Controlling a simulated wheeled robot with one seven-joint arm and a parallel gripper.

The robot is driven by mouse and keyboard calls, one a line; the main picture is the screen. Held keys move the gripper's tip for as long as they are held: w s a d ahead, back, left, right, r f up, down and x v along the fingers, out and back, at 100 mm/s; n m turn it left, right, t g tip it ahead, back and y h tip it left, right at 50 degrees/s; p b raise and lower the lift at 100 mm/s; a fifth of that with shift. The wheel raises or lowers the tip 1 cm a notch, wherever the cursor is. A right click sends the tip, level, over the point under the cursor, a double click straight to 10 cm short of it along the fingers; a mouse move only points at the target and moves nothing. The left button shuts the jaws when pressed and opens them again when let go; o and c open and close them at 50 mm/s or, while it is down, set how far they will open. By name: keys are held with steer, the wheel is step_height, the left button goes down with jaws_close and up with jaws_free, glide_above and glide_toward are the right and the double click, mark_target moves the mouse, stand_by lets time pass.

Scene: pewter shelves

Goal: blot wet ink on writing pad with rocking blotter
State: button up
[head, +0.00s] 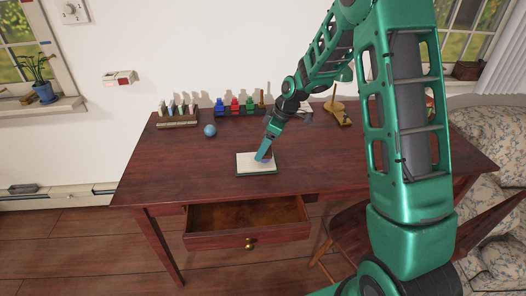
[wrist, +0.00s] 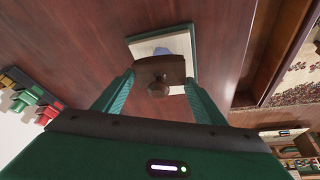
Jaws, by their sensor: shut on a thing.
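The writing pad (head: 243,167) lies flat on the desk, a pale sheet with a dark green border. It also shows in the wrist view (wrist: 143,47), with a blue ink patch (wrist: 161,51) on the sheet. My gripper (head: 263,155) is over the pad's right half, pointing down. In the wrist view, my gripper's green fingers (wrist: 158,82) are closed on the sides of the brown wooden rocking blotter (wrist: 172,68), its round knob facing the camera. The blotter is over the near part of the pad; whether it touches the sheet I cannot tell.
An open, empty drawer (head: 247,215) juts from the desk's front. A blue ball (head: 209,130), a row of coloured stamps or bottles (head: 235,105) and a rack (head: 177,115) stand along the back. A wooden chair (head: 360,232) is at right. The desk's left is clear.

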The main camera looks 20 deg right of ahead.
steer(key=shift+r, duration=2.1)
